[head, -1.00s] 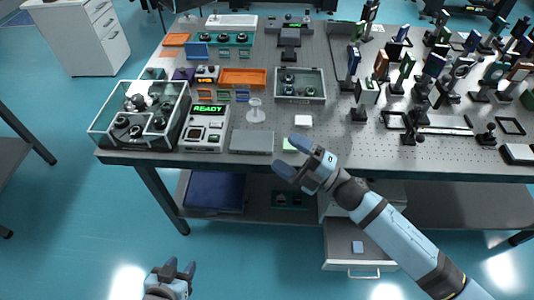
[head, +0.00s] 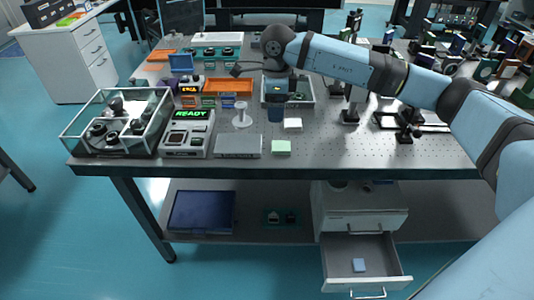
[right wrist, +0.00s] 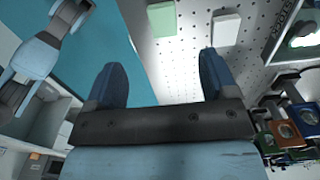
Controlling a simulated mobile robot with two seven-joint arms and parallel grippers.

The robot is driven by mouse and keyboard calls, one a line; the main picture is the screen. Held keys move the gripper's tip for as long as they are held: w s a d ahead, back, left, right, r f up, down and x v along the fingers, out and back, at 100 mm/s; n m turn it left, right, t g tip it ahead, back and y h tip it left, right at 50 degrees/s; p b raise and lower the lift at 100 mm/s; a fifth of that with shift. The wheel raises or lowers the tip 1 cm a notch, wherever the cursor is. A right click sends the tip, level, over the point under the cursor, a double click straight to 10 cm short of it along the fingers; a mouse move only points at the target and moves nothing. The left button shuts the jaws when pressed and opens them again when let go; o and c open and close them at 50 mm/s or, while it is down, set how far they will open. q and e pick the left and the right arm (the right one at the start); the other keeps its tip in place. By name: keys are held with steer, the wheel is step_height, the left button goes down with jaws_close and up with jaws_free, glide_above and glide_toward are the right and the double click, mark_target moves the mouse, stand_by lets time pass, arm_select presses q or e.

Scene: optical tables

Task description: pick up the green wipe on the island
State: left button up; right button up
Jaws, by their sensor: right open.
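The green wipe (head: 281,148) is a small pale green pad lying flat near the front edge of the perforated island table (head: 340,160). It also shows at the top of the right wrist view (right wrist: 161,18). My right gripper (head: 276,115) points down over the table, farther back than the green wipe and apart from it. In the right wrist view its two blue fingers (right wrist: 160,78) are spread with nothing between them. My left gripper is out of the head view; a pale blue arm of mine shows at upper left in the right wrist view, its jaws unclear.
A white pad (head: 293,124) lies just behind the green wipe. A flat grey box (head: 238,146) and a device reading READY (head: 187,133) stand to its left.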

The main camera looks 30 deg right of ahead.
mark_target(275, 145)
step_height(275, 145, down, 14)
steer(key=shift+d+r, duration=0.1)
steer(key=shift+r, duration=0.05)
steer(key=c, duration=1)
